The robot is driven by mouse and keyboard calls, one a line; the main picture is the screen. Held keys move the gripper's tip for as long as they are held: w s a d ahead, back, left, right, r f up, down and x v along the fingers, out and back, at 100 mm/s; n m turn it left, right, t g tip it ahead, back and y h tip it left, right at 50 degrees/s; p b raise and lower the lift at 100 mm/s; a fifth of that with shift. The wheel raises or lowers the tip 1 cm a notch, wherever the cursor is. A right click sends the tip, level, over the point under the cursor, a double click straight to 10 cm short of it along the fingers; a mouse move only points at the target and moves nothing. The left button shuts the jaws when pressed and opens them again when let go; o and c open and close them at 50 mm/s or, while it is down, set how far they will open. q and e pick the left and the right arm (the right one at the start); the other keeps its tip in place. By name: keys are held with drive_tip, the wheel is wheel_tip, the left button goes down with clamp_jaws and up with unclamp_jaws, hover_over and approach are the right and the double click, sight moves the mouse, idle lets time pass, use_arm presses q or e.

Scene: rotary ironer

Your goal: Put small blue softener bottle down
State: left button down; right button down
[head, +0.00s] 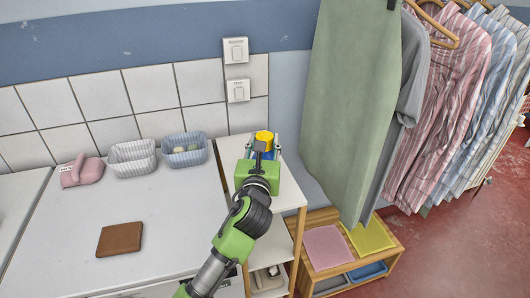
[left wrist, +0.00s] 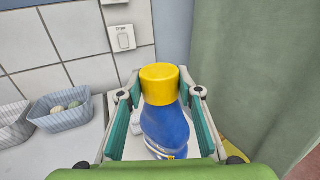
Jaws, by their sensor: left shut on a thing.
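The small blue softener bottle (left wrist: 166,128) has a yellow cap and stands upright between the teal pads of my left gripper (left wrist: 160,95) in the left wrist view. The gripper is shut on it. In the head view the yellow cap (head: 264,138) shows past my left gripper (head: 262,155), over the narrow white-topped shelf (head: 288,197) against the wall. The gripper hides most of the bottle there, and its base is hard to see. I cannot tell whether the bottle touches the shelf top. My right gripper is not in view.
Left of the shelf, a white counter (head: 175,210) holds a brown folded item (head: 120,238), a pink container (head: 82,171), a white basket (head: 132,158) and a blue-grey basket (head: 184,150). A green cloth (head: 350,100) hangs close on the right. The shelf's front top is clear.

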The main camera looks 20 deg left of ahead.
sight(264, 158)
use_arm(q)
drive_tip(key=f, duration=0.3)
drive_tip(key=shift+w, duration=0.3)
drive_tip(key=shift+f, duration=0.35)
drive_tip(key=c, duration=1.5)
unclamp_jaws()
drive_tip(key=shift+f, duration=0.2)
drive_tip(key=shift+o, duration=0.2)
drive_tip(key=shift+s, duration=0.1)
drive_tip(key=shift+r, duration=0.15)
drive_tip(key=shift+s+d, duration=0.1)
drive_tip(key=shift+s, duration=0.05)
drive_tip(key=s+d+b, duration=0.1)
drive_tip(key=s+d, duration=0.1)
drive_tip(key=s, duration=0.9)
drive_tip(key=shift+s+d+b, duration=0.15)
drive_tip(key=shift+s+b, duration=0.05)
drive_tip(key=shift+b, duration=0.15)
